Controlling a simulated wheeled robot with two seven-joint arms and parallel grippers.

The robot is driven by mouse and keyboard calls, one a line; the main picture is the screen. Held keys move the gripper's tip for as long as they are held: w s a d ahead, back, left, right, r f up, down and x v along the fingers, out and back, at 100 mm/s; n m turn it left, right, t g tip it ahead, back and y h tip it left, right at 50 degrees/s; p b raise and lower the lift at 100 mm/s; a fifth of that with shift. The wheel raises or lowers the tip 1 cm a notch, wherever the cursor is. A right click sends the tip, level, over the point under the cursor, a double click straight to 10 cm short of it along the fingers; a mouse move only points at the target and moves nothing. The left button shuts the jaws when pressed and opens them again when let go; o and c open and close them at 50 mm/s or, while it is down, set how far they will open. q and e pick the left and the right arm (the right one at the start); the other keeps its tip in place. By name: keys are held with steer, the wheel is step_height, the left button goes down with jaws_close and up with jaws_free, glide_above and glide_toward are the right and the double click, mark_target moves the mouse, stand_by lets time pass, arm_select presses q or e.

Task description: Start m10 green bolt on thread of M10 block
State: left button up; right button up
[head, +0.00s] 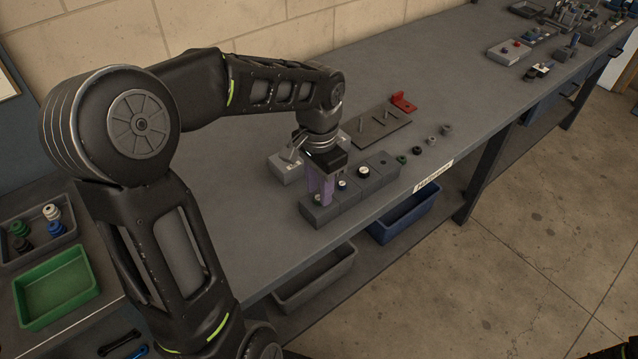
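A row of grey blocks (350,196) stands near the front edge of the bench; I cannot read which is the M10 block. My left gripper (322,198), with purple fingers, points down at the left end of this row, at or just above the end block (318,214). The fingers look close together, but whether they hold a bolt is too small to tell. No green bolt shows clearly between them. Green bolt-like pieces (18,230) stand in the grey tray at the far left. My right gripper is not in view.
White-and-dark round pieces (363,171) sit on other blocks of the row. A plate with pins (376,131) and red bracket (403,102) lie behind. A green bin (55,285) stands left.

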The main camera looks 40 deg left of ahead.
arm_select(q)
steer(key=shift+f+b, duration=0.3)
steer(key=shift+f, duration=0.5)
steer(key=shift+c, duration=0.3)
jaws_close()
